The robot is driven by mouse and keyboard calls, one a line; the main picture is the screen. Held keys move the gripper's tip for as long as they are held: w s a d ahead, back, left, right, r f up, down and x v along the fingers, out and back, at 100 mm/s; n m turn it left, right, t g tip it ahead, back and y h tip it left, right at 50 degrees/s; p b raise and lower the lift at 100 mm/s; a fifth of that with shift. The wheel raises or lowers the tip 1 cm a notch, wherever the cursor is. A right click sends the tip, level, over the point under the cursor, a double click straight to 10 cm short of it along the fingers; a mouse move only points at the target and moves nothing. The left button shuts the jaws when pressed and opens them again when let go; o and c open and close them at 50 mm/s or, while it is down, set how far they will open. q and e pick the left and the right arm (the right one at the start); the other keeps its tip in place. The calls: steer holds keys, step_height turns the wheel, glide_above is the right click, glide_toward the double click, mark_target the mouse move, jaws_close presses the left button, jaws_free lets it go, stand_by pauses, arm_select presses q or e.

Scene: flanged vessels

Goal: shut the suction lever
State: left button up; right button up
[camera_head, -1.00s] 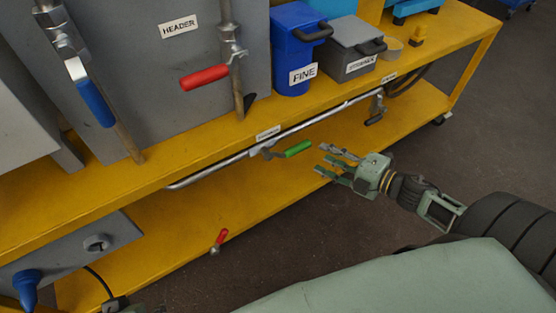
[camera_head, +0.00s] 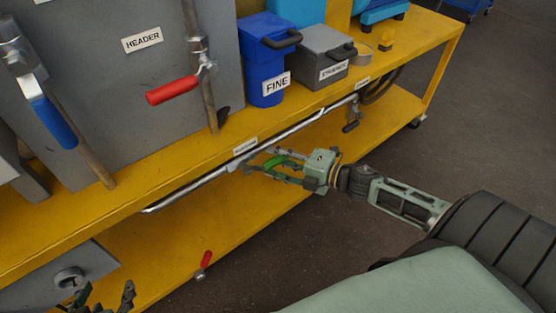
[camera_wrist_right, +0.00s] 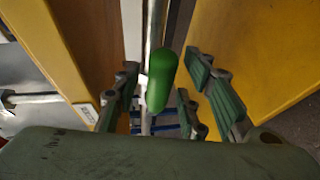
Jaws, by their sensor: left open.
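The lever with a green handle (camera_head: 280,160) is on the steel pipe (camera_head: 195,191) along the bench's front edge, below a small label (camera_head: 244,147) too blurred to read surely. My right gripper (camera_head: 270,164) is at the green handle, its fingers on either side of it. In the right wrist view the green handle (camera_wrist_right: 161,80) lies between the spread fingers (camera_wrist_right: 165,100), with gaps on both sides. The lever's pivot is partly hidden. My left gripper (camera_head: 100,299) is open at the bottom left, away from this lever.
A red lever (camera_head: 173,86) and a blue lever (camera_head: 50,121) hang before the grey header panel (camera_head: 110,90). A blue "FINE" bin (camera_head: 265,62) and a grey box (camera_head: 322,62) stand on the yellow bench. A small red lever (camera_head: 206,258) is at the lower shelf.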

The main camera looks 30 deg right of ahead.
steer(key=shift+c, duration=0.3)
jaws_close()
stand_by(0.4)
